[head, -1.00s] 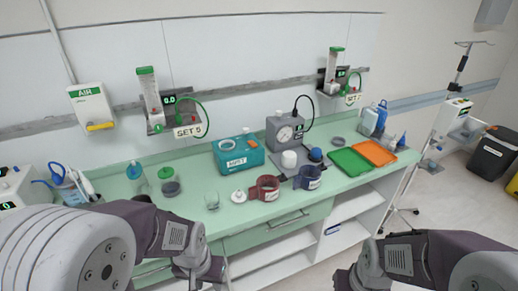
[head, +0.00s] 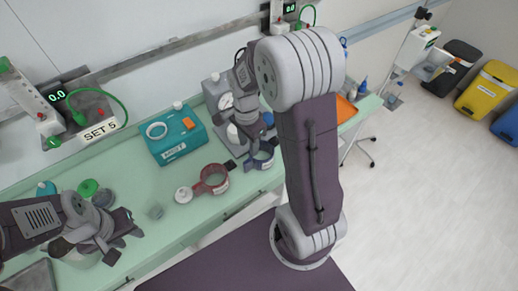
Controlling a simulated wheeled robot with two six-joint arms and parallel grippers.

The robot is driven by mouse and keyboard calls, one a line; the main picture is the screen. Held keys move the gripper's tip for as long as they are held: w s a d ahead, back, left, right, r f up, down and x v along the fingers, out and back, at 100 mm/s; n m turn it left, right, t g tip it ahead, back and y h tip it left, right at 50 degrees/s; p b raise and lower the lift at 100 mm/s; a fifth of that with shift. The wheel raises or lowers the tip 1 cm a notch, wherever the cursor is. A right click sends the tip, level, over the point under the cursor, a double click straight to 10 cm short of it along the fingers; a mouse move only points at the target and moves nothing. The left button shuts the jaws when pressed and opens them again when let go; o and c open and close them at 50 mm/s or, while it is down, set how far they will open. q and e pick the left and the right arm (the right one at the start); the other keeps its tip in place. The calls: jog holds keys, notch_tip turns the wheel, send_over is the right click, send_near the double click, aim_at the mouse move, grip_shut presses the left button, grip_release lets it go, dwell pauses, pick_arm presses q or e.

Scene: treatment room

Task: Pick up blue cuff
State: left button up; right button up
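The blue cuff (head: 264,161), a dark blue ring with a white label, lies near the front edge of the green counter, right of the red cuff (head: 211,180). My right arm reaches over the counter from the front. Its gripper (head: 247,142) points down just above and behind the blue cuff, and parts of it are hard to make out against the grey device. I cannot tell whether it touches the cuff or how far its fingers are apart. My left gripper (head: 120,237) is over the left part of the counter, its fingers apart and nothing visible between them.
A teal box (head: 179,136) stands behind the red cuff. A white round piece (head: 184,195) and a small clear cup (head: 155,211) lie left of it. The grey gauge device (head: 215,92) is partly behind my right arm. An orange tray (head: 345,110) is at right.

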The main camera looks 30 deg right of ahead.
aim_at(249, 160)
jog(key=f, duration=0.4)
jog(key=shift+w+d+f, duration=0.1)
jog(key=shift+w+f, duration=0.05)
jog(key=shift+w, duration=0.1)
jog(key=f, duration=0.5)
jog(key=shift+s, duration=0.2)
jog(key=shift+w+f, duration=0.1)
grip_shut()
